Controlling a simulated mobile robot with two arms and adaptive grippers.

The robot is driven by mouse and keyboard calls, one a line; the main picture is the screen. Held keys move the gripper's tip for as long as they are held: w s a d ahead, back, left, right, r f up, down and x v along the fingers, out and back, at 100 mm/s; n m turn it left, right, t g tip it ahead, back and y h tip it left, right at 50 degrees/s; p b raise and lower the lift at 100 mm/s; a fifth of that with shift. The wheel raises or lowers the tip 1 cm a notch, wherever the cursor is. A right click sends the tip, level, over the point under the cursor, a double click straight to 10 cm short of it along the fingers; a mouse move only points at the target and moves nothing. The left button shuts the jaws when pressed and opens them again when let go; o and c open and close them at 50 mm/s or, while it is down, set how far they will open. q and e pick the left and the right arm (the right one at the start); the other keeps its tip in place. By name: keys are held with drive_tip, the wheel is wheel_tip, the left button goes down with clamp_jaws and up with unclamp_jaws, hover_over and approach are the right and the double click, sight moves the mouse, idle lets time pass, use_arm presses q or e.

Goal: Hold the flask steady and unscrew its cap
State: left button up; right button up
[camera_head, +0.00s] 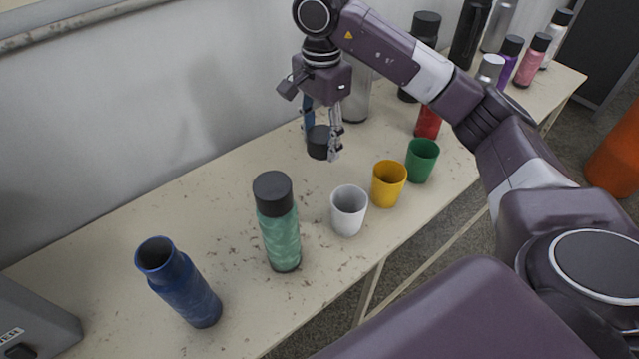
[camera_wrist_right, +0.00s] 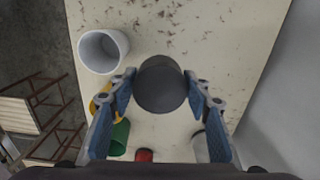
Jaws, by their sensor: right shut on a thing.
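My right gripper (camera_head: 322,135) is shut on a round black cap (camera_head: 319,143) and holds it above the table, behind the cups. The cap also shows between the right fingers in the wrist view (camera_wrist_right: 161,84). A dark blue flask (camera_head: 184,287) stands at the left of the table with its mouth open and no cap on it. A green flask (camera_head: 279,238) with a black cap (camera_head: 272,192) on it stands upright to its right. The right gripper is apart from both flasks. My left gripper is not in view.
A white cup (camera_head: 348,212), a yellow cup (camera_head: 388,184) and a green cup (camera_head: 422,161) stand along the front edge. A red bottle (camera_head: 428,124) and several other flasks stand towards the far right. A grey box (camera_head: 35,320) is at lower left. A wall runs behind the table (camera_head: 190,215).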

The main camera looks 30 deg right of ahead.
drive_tip(key=p, duration=0.2)
hover_over(320, 194)
wheel_tip(320, 194, down, 9)
drive_tip(key=shift+s+f, duration=0.1)
drive_tip(key=shift+f, duration=0.55)
wheel_tip(320, 194, down, 3)
drive_tip(key=shift+f+p, duration=0.15)
drive_tip(key=shift+p, duration=0.45)
drive_tip(key=shift+f, duration=0.35)
drive_tip(key=shift+f, duration=0.1)
drive_tip(key=shift+f, duration=0.15)
drive_tip(key=o, duration=1.3)
